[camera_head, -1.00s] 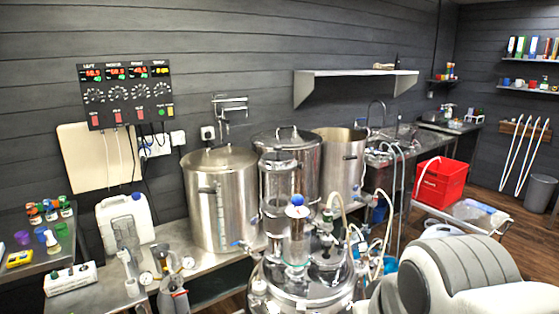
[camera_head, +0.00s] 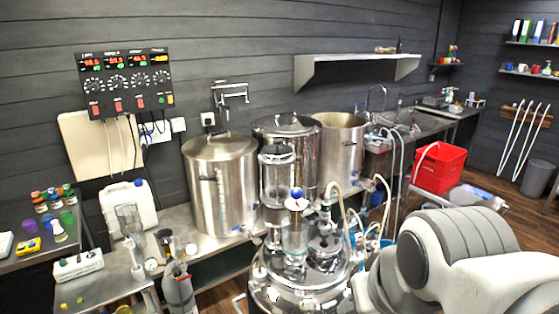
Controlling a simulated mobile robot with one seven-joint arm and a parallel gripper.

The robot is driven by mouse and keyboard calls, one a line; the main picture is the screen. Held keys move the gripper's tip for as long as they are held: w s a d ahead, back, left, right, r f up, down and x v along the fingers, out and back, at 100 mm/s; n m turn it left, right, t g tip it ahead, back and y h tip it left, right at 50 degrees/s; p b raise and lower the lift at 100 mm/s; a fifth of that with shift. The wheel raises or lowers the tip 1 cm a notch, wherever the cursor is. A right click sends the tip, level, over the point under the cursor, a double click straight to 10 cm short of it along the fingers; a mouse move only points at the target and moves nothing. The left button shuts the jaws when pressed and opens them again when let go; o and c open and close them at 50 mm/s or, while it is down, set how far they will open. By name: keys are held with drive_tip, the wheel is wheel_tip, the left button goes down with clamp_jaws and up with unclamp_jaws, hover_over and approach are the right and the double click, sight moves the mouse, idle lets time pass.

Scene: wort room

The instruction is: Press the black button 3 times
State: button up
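A black control panel (camera_head: 127,84) with red number displays, round dials, red switches and small green and yellow buttons hangs on the left wall. A white box (camera_head: 78,265) with small buttons or knobs on top lies on the steel table at the lower left; their colours are too small to tell surely. I cannot make out for certain which part is the black button. My white and grey arm fills the lower right of the view. My gripper is out of view, so I cannot see what it is near.
A shiny steel vessel (camera_head: 300,292) with glass parts and hoses stands in front. Steel pots (camera_head: 219,190) stand along the wall behind it. A white canister (camera_head: 128,208) is behind the white box. A red crate (camera_head: 440,168) stands at the right.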

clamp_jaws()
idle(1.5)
